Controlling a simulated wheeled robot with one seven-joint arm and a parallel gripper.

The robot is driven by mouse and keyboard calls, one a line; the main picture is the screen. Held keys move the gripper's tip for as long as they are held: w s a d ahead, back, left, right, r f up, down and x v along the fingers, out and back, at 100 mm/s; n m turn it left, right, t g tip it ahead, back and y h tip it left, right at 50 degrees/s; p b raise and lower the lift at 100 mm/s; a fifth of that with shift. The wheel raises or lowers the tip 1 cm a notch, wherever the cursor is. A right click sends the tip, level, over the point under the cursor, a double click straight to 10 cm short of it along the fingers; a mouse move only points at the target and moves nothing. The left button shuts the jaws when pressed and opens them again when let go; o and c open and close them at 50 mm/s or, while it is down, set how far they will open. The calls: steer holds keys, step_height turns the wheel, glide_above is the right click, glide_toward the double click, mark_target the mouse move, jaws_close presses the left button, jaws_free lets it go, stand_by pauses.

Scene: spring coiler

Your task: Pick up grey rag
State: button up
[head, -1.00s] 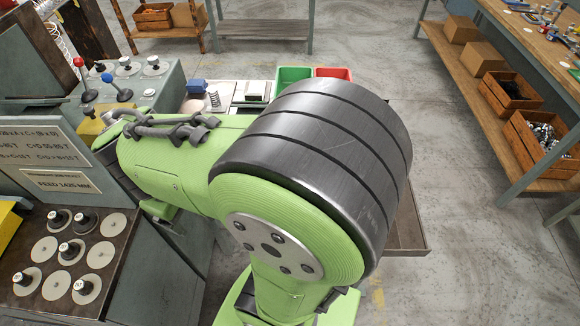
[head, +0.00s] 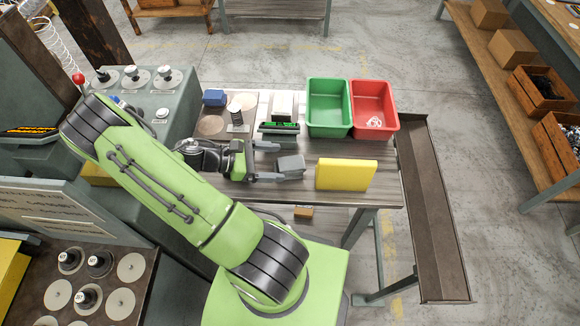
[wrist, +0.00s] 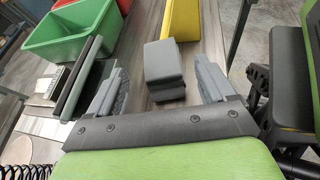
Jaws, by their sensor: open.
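The grey rag (head: 290,165) looks like a small folded grey block on the worktable, left of a yellow upright block. In the wrist view the rag (wrist: 163,62) lies between and slightly ahead of the two fingers, with gaps on both sides. My gripper (head: 273,161) is open and low over the table, its fingers pointing right toward the rag. It also shows in the wrist view (wrist: 161,82), with nothing held. Whether the fingertips are level with the rag is hard to tell.
The yellow block (head: 345,174) stands close to the rag's right. A black-and-green item (head: 279,129) sits just behind one finger. A green bin (head: 329,108) and a red bin (head: 373,110) stand behind. The table's front edge is near.

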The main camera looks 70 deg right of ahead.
mark_target(285, 164)
steer(key=x, duration=0.6)
steer(key=shift+a+f, duration=0.1)
steer(key=shift+a, duration=0.05)
steer(key=shift+w, duration=0.1)
steer(key=c, duration=1.1)
